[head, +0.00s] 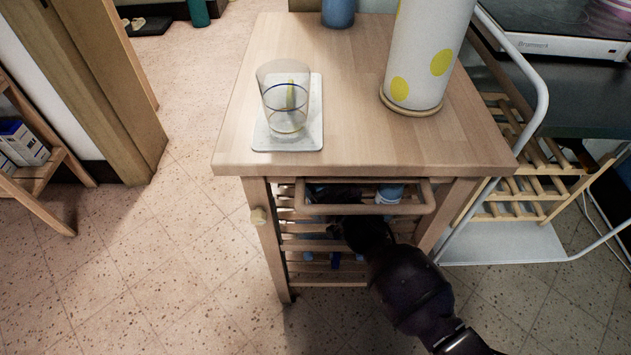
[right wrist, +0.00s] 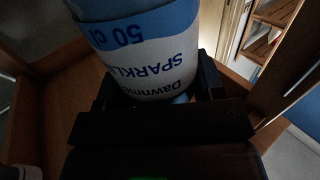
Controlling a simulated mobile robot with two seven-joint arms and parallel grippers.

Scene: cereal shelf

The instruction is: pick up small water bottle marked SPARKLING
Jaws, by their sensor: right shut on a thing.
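The small water bottle (right wrist: 135,45) fills the upper middle of the right wrist view. It has a white and blue label with upside-down text reading "50 cl" and "SPARKL", the rest curving out of sight. My right gripper (right wrist: 157,88) is shut on it, one dark finger on each side. In the head view my right arm reaches in below the trolley top, and the gripper is mostly hidden there in shadow. A blue and white object (head: 389,194) shows behind the trolley's handle rail; I cannot tell whether it is this bottle. My left gripper is not in view.
The wooden trolley (head: 352,150) carries a glass (head: 285,105) on a white coaster (head: 262,143), a tall yellow-dotted vase (head: 425,55) and a blue cup (head: 338,12). Its handle rail (head: 365,209) crosses close above my right arm. Slatted shelves lie below. Open floor is at left.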

